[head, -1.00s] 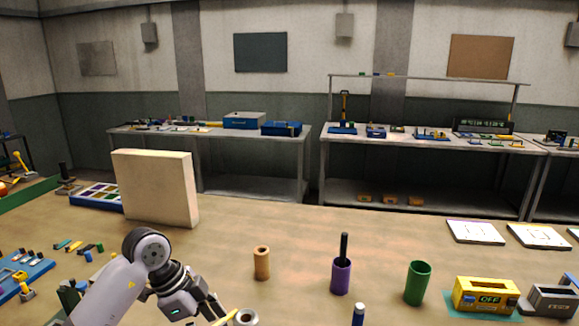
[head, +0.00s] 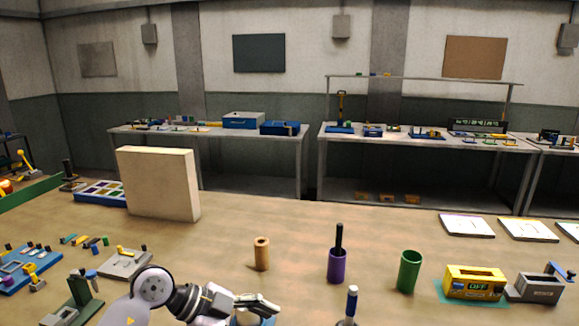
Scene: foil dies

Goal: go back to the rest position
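My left arm comes in at the bottom, and its gripper (head: 262,304) is low over the near part of the table, pointing right. Its fingers are seen side-on, so I cannot tell whether they are open or shut. My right gripper is not in view.
A cream panel (head: 160,184) stands left.

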